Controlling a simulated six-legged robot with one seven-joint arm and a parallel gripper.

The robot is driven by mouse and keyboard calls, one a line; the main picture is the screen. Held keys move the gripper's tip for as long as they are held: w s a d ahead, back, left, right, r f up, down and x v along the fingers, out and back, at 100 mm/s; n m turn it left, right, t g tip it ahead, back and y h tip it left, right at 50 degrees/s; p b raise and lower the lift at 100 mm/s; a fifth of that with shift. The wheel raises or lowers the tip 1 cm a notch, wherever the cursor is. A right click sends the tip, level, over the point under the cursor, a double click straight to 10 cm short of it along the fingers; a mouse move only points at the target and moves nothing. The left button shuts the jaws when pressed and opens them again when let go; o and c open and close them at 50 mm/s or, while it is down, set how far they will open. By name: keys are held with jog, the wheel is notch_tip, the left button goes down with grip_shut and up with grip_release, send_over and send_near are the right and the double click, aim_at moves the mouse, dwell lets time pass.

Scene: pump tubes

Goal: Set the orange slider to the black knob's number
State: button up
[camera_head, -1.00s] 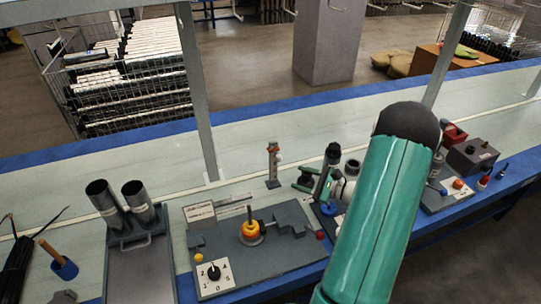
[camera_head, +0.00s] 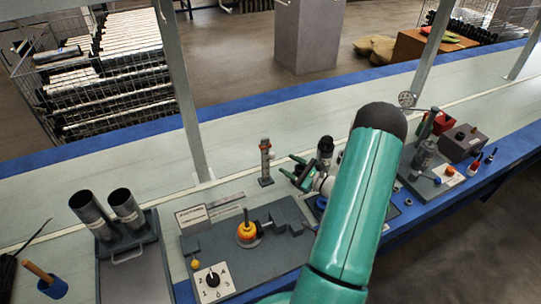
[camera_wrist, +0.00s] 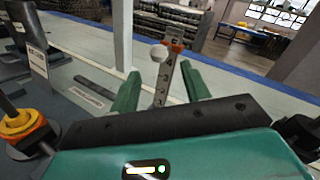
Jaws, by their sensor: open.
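The orange slider (camera_wrist: 173,47) sits near the top of an upright grey post (camera_wrist: 165,80), with a pale round knob (camera_wrist: 158,53) at its left. Small numbers run up the post below it, too small to read surely. In the head view the slider (camera_head: 265,146) stands at the back of the bench. My gripper (camera_wrist: 159,68) is open, its green fingers on either side of the post in the picture, apparently short of it and empty. It also shows in the head view (camera_head: 294,170). The black knob (camera_head: 212,279) is on a white numbered dial; its pointer appears upward, but its number is unclear.
An orange-and-yellow ringed piece (camera_head: 247,232) stands on the grey plate left of my arm. Two metal tubes (camera_head: 124,206) stand in a holder farther left. A dark device (camera_head: 325,150) is close right of my gripper. Bench space behind the post is clear.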

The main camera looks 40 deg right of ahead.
aim_at(272, 156)
jog(key=w, duration=0.2)
jog(key=w+a, duration=0.1)
jog(key=w, duration=0.5)
jog(key=shift+w+a, duration=0.25)
jog(key=shift+a, duration=0.1)
jog(key=shift+c, duration=0.5)
